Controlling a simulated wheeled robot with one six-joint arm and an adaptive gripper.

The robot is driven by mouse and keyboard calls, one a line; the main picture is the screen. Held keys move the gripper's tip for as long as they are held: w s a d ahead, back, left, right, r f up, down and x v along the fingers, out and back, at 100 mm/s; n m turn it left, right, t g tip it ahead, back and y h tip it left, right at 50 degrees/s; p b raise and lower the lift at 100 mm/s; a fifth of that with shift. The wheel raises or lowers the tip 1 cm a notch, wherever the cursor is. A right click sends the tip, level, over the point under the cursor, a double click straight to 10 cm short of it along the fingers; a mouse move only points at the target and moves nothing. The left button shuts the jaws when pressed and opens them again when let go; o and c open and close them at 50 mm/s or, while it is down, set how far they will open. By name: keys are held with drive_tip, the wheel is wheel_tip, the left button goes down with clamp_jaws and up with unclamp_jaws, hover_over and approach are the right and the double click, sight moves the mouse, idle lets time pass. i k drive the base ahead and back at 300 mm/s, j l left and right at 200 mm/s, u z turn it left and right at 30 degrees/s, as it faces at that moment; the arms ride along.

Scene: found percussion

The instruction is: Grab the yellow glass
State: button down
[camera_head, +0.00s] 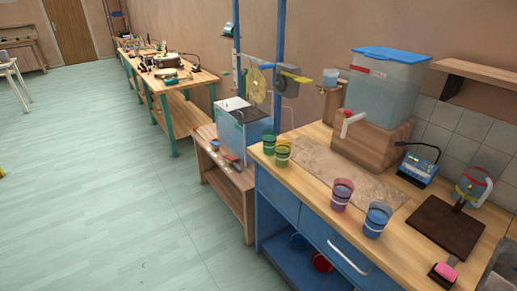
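The yellow glass (282,155) stands upright near the left end of the wooden counter (318,168), close to its front left corner. A green glass (269,143) stands right behind it, slightly to the left, so close that I cannot tell whether they touch. A pink-purple glass (342,193) and a blue glass (377,219) stand farther right along the counter's front. My gripper does not show in this view.
A large clear dispenser with a blue lid (385,85) stands on a wooden block (372,142) behind the glasses. A blue device (418,167), a pitcher (472,187) and a dark board (446,222) are at right. The floor (130,200) at left is clear.

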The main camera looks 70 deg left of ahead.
sight(283, 146)
drive_tip(key=u, duration=0.7)
drive_tip(key=l+u, duration=0.1)
drive_tip(key=u, duration=0.85)
drive_tip(key=i+j, duration=0.15)
drive_tip(key=i, duration=0.4)
drive_tip(key=i+j+z, duration=0.1)
drive_tip(key=i, duration=0.45)
